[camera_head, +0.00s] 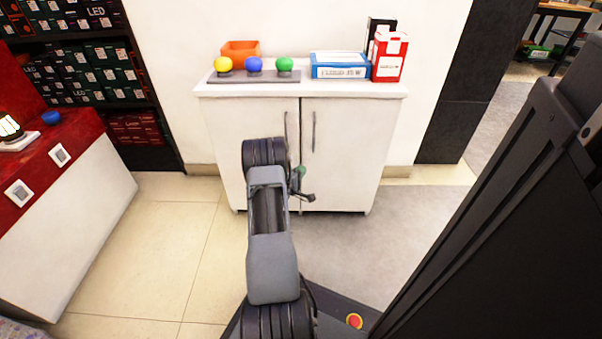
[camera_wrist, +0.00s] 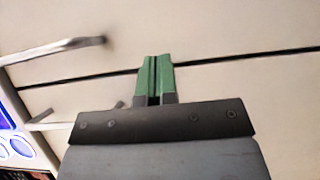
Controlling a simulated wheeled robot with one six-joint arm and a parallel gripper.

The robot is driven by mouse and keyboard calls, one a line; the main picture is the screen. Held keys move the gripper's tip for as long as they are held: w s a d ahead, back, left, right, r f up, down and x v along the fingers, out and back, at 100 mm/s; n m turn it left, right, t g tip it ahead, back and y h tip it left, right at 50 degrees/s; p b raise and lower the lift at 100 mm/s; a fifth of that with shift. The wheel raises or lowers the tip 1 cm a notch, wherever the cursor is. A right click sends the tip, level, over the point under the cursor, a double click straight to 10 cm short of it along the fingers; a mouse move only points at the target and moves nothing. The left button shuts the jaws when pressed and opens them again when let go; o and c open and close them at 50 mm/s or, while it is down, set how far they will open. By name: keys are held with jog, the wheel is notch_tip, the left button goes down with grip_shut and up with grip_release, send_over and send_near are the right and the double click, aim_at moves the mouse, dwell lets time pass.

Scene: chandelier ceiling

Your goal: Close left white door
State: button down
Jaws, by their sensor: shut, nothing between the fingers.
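A white cabinet stands against the wall in the head view. Its left white door (camera_head: 225,125) is partly hidden behind my arm and looks flush or nearly flush with the right door (camera_head: 345,150). A thin dark seam (camera_wrist: 245,57) runs between the doors in the wrist view. The left door's handle (camera_head: 287,130) and the right door's handle (camera_head: 314,131) are upright bars beside the seam. My gripper (camera_head: 301,172) is shut and empty, in front of the seam below the handles. Its green fingertips (camera_wrist: 153,70) overlap the seam in the wrist view; I cannot tell whether they touch.
On the cabinet top are a grey stand (camera_head: 252,77) with coloured knobs, an orange bin (camera_head: 241,49), a blue-white box (camera_head: 339,65) and a red box (camera_head: 388,56). A red-white counter (camera_head: 75,215) stands left. Tiled floor (camera_head: 170,235) is clear between it and the cabinet.

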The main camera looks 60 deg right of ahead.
jog(key=s+a+p, duration=0.4)
jog(key=s+a, duration=0.3)
jog(key=s, duration=0.4)
jog(key=w+a+r+m+g+y+p, duration=0.1)
jog(key=w+a+r+g+p, duration=0.3)
jog(key=r, duration=0.7)
jog(key=a+r+m+y+p, duration=0.1)
jog(key=a+r+y+p, duration=0.1)
jog(key=r+p, duration=0.7)
jog(key=w+a+r+m+g+y+p, duration=0.1)
jog(key=w+a+r+g+p, duration=0.15)
jog(key=r, duration=1.05)
jog(key=w+a+r+n+t+y+p, duration=0.2)
jog(key=a+r+t+y+p, duration=0.4)
jog(key=a+r+p, duration=0.5)
jog(key=w+a+r+n+t+y+p, duration=0.2)
jog(key=w+a+r+t+y+p, duration=0.3)
jog(key=a+r, duration=1.4)
jog(key=a+t+y+p, duration=0.1)
jog(key=a+y+p, duration=0.2)
jog(key=a+p, duration=0.3)
jog(key=shift+w+a+n+p, duration=0.15)
jog(key=shift+a+n+p, duration=0.15)
jog(key=shift+a, duration=1.35)
